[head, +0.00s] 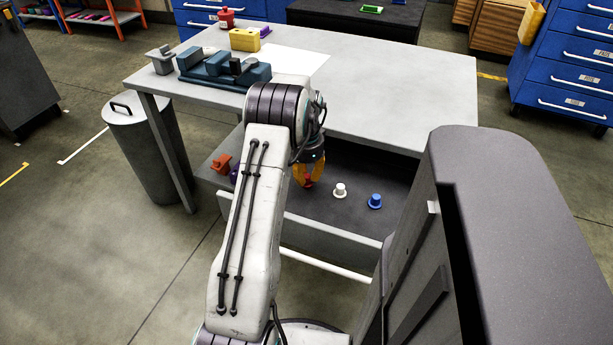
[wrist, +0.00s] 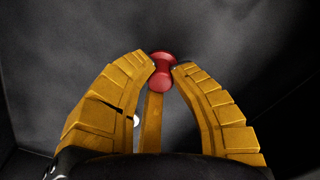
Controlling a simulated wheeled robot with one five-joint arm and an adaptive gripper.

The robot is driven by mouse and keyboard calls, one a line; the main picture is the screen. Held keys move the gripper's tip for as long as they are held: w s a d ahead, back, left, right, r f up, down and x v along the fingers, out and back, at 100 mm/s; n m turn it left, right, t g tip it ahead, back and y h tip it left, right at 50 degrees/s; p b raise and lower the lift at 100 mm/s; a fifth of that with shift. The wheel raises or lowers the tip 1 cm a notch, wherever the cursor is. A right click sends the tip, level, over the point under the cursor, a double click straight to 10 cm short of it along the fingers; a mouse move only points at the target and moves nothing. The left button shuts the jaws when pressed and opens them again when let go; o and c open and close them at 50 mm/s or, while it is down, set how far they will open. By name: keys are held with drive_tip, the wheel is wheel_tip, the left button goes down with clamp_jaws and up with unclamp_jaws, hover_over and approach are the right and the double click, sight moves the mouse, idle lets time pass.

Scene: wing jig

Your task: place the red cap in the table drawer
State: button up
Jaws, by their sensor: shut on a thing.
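My gripper (head: 309,180) has yellow fingers and hangs over the open table drawer (head: 340,228), under the grey table top. In the wrist view my gripper (wrist: 164,70) has its fingertips closed on both sides of the red cap (wrist: 161,83). In the head view the red cap (head: 309,181) shows as a small red patch between the fingers. The dark drawer floor (wrist: 250,40) fills the background of the wrist view. I cannot tell whether the cap touches the floor.
In the drawer a white cap (head: 340,190) and a blue cap (head: 375,201) stand to the right of my gripper, and an orange-red part (head: 221,163) lies at the left. The grey table (head: 400,95) above holds a vise (head: 222,70) and a yellow block (head: 245,39).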

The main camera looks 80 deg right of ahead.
sight(306, 175)
drive_tip(key=o, duration=0.8)
wheel_tip(306, 175, up, 12)
drive_tip(key=p, duration=0.2)
idle(0.5)
